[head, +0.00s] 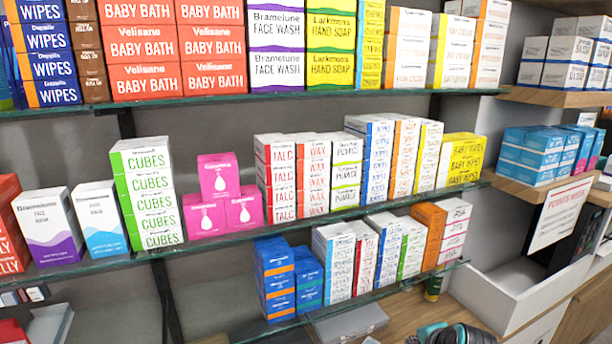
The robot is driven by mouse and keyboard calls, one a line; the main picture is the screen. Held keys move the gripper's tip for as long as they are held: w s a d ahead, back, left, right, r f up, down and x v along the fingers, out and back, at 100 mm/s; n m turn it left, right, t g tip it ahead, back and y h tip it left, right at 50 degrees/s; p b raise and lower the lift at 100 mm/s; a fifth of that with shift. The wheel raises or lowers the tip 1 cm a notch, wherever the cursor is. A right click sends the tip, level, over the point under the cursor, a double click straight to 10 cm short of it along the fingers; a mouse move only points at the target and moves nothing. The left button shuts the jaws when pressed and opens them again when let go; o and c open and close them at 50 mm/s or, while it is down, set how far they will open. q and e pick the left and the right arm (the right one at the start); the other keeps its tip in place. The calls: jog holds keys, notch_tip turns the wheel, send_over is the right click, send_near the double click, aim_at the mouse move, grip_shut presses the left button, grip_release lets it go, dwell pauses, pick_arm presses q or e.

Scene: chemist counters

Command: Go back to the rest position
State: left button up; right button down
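Neither of my grippers can be made out in the head view. No arm of mine is clearly visible in front of the shelves. Glass shelves hold rows of boxed goods. These include pink boxes (219,176) stacked as a small pyramid and green-and-white CUBES boxes (150,193) on the middle shelf. Blue boxes (275,280) stand on the lower shelf.
A teal and dark item (452,334), cut off by the bottom edge, lies near the counter; I cannot tell what it is. A grey case (348,323) sits under the lower shelf. A white open bin (515,292) and a sign (560,213) are at the right.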

jog(key=s+a+f+n, duration=0.1)
jog(key=s+a+n, duration=0.3)
jog(key=s+n, duration=0.3)
jog(key=s+a+f+n, duration=0.1)
jog(key=s+a+n, duration=0.3)
jog(key=s+n, duration=0.4)
jog(key=shift+s+f+g+h+b, duration=0.2)
jog(key=shift+s+g+h+b, duration=0.15)
jog(key=shift+s, duration=0.7)
jog(key=shift+a, duration=0.1)
